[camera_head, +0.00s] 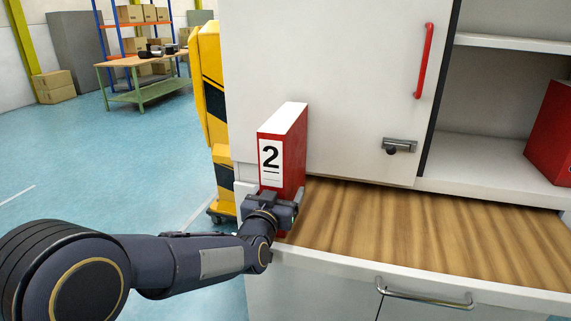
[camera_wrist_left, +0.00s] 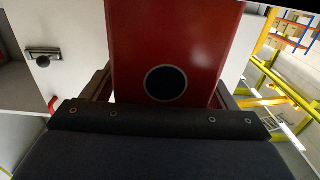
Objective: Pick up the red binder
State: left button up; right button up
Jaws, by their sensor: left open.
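The red binder (camera_head: 293,152) stands upright at the left end of the wooden counter, with a white label "2" on its side facing me. In the left wrist view the red binder (camera_wrist_left: 170,40) fills the middle, with a dark round hole low in its face. My left gripper (camera_head: 287,207) is at the binder's lower front. Its fingers show on both sides of the binder in the wrist view (camera_wrist_left: 163,88), and the jaws are open. Contact cannot be told. The binder's base is partly hidden by the gripper. My right gripper is not in view.
A white cabinet door (camera_head: 330,80) with a red handle (camera_head: 424,60) and a grey latch (camera_head: 399,146) stands behind. Another red object (camera_head: 553,135) sits on the right shelf. The wooden counter (camera_head: 420,225) is clear right of the binder. A drawer handle (camera_head: 425,298) is below.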

pick_arm(q)
jog(key=shift+w, duration=0.1)
jog(key=c, duration=1.5)
jog(key=shift+r, duration=0.15)
jog(key=shift+c, duration=0.4)
